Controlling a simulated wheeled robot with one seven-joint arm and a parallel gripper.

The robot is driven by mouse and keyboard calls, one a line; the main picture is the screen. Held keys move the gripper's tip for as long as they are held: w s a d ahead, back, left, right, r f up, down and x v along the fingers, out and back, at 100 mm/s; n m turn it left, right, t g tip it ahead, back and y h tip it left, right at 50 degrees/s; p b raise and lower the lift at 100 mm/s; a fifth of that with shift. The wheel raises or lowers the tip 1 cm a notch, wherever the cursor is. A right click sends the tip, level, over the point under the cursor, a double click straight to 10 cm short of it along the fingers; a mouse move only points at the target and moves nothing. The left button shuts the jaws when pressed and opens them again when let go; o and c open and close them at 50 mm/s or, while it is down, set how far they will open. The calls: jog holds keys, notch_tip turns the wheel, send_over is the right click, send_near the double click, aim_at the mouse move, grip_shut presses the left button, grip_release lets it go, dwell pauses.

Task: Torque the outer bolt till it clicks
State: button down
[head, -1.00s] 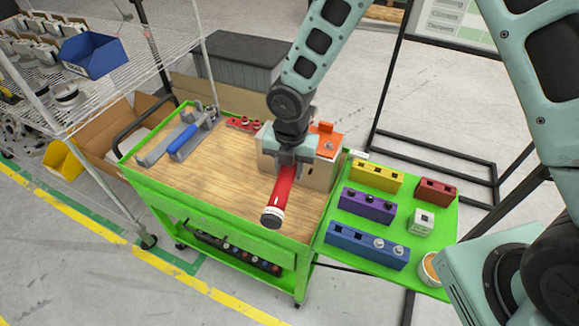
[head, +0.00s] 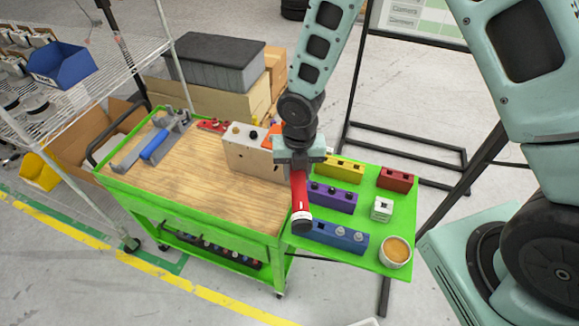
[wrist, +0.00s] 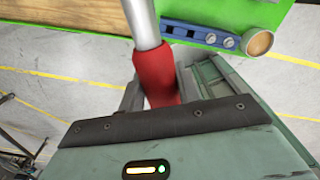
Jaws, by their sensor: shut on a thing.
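My gripper (head: 299,165) is shut on a red-handled tool (head: 299,190), seemingly the torque wrench, which points toward the camera and down, above the near edge where the cart meets the green side shelf. In the wrist view the tool's red grip (wrist: 155,75) sits between the jaws, and a silver shaft extends from it. The chassis fixture, a beige box (head: 250,158) with knobs on top, stands on the cart just left of and behind my gripper. Part of its right side is hidden behind my gripper. I cannot make out the outer bolt.
The green side shelf (head: 402,215) carries a yellow block (head: 345,170), purple block (head: 335,198), blue block (head: 340,238), red block (head: 395,179), white cube (head: 382,209) and round cup (head: 396,251). The wooden cart top (head: 190,185) is mostly clear. A blue-handled tool (head: 155,145) lies in a grey holder at its left.

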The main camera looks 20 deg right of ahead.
notch_tip(320, 180, down, 6)
jog(key=b, duration=0.5)
jog(key=shift+f, duration=0.2)
dwell(0.5)
jog(key=shift+f+b, duration=0.95)
jog(key=shift+f, duration=0.15)
dwell(0.5)
jog(key=shift+a, duration=0.25)
jog(key=shift+w+a+m, duration=0.2)
jog(key=shift+a+m, duration=0.1)
jog(key=shift+a, duration=0.15)
jog(key=shift+w+a, duration=0.1)
jog(key=shift+a, duration=0.2)
jog(key=shift+w+a+m, duration=0.15)
jog(key=shift+a+m, duration=0.25)
jog(key=shift+a, duration=0.05)
jog(key=shift+w+a, duration=0.15)
jog(key=shift+a, duration=0.1)
dwell(0.5)
jog(key=shift+w+a+m+b, duration=0.2)
jog(key=shift+a+m+b, duration=0.1)
jog(key=shift+a+m, duration=0.15)
